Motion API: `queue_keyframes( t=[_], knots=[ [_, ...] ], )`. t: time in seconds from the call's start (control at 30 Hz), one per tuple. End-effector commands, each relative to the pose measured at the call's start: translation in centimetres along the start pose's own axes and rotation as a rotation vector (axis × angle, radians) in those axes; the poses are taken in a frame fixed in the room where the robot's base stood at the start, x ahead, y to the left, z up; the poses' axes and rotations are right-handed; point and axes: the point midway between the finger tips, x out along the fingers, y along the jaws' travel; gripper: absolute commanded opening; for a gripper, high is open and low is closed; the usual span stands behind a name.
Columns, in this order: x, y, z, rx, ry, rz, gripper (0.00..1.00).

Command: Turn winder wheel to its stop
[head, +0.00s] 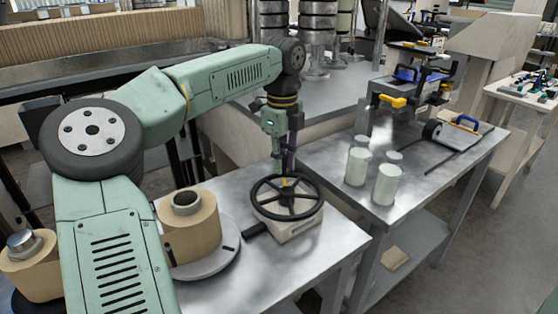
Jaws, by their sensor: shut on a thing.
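The winder wheel (258,204) is a black spoked handwheel. It lies flat on top of a pale box-shaped base (296,228) on the metal table. My gripper (286,178) reaches down onto the wheel from above, near its far side and hub. It is shut on part of the wheel, with a small yellow spot showing at the contact. The fingertips are small in this view, and exactly which part they grip is hard to tell.
A brown paper roll (190,226) stands on a round grey plate (222,262) left of the wheel. Another roll (28,262) is at far left. The metal table (325,262) is clear in front of the wheel.

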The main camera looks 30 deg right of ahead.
Motion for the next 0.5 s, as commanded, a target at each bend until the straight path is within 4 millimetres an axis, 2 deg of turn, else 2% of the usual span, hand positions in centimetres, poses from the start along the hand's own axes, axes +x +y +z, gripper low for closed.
queue_keyframes(
  t=[0.5],
  knots=[
    [0.04, -0.36, -0.71, -0.093, 0.002, 0.004, 0.0]
  ],
)
